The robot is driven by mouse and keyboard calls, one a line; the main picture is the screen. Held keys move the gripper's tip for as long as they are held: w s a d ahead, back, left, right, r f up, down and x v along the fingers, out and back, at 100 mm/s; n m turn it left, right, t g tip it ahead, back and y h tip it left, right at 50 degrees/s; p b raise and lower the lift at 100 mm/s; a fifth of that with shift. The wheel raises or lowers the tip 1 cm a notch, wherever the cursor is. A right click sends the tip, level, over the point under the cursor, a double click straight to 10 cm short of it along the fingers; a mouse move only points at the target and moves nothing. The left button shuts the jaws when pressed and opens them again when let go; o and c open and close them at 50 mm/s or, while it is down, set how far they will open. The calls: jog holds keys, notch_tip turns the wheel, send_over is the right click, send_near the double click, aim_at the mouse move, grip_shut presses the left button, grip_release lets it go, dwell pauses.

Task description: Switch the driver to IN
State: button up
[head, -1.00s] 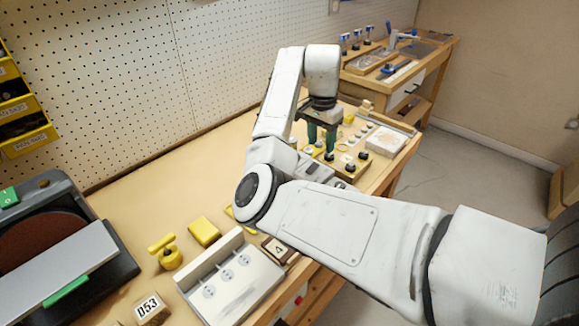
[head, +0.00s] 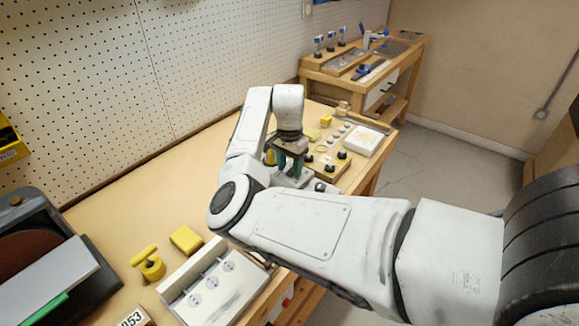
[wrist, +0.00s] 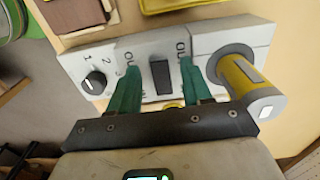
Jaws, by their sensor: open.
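In the wrist view a pale grey box (wrist: 205,42) carries a black rocker switch (wrist: 160,76), with partly hidden lettering beside it. A round black knob (wrist: 95,83) with numbers sits at its left end. A yellow and grey cylinder (wrist: 243,80), perhaps the driver, sticks out at its right end. My gripper (wrist: 160,82) is open, its two teal fingers on either side of the rocker; contact cannot be told. In the head view my gripper (head: 290,165) is low over the bench, and my arm partly hides the box (head: 324,187).
A wooden block with black knobs (head: 330,163) stands just behind the box. A white tray (head: 362,140) lies farther right. The bench's left middle is clear.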

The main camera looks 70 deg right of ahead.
jog(key=shift+f, duration=0.2)
grip_shut()
dwell(0.4)
